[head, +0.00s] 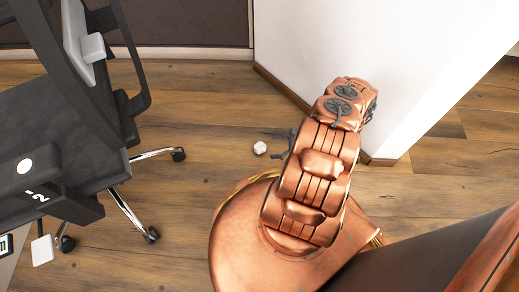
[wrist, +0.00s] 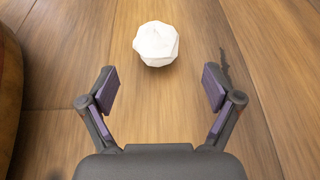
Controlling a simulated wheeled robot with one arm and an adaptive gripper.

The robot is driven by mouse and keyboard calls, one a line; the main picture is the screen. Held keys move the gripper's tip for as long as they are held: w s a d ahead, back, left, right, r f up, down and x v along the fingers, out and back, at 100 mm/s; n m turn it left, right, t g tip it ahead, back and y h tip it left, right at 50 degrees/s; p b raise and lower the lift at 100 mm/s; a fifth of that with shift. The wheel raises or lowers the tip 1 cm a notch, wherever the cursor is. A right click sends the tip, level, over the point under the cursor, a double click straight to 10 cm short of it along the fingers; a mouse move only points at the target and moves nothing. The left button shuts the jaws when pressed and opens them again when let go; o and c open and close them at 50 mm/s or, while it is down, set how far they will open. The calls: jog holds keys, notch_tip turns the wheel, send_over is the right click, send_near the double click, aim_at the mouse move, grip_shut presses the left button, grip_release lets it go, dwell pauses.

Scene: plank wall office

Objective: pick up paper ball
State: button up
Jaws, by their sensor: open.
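The paper ball (head: 260,148) is small, white and crumpled. It lies on the wooden floor, left of my arm in the head view. In the wrist view the paper ball (wrist: 156,43) sits beyond my fingertips, near the top middle. My gripper (wrist: 159,88) is open and empty, with its two purple-padded fingers wide apart. The ball lies ahead of the gap between them, not touching either finger. In the head view my gripper (head: 283,143) shows only in part as dark fingers beside the ball; the arm hides the rest.
A black office chair (head: 70,130) with wheeled legs stands at the left. A white wall (head: 340,50) with a corner rises right behind my arm. The plank floor (head: 205,110) around the ball is clear between chair and wall.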

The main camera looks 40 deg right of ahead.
aim_at(260, 148)
jog(key=shift+r+b+x, duration=0.1)
jog(key=shift+b+x, duration=0.65)
jog(key=shift+x, duration=0.95)
jog(key=shift+r+b+x, duration=0.15)
jog(key=shift+b+x, duration=0.6)
jog(key=shift+x, duration=1)
jog(key=shift+s+a, duration=0.1)
jog(key=shift+a, duration=0.1)
jog(key=c, duration=0.9)
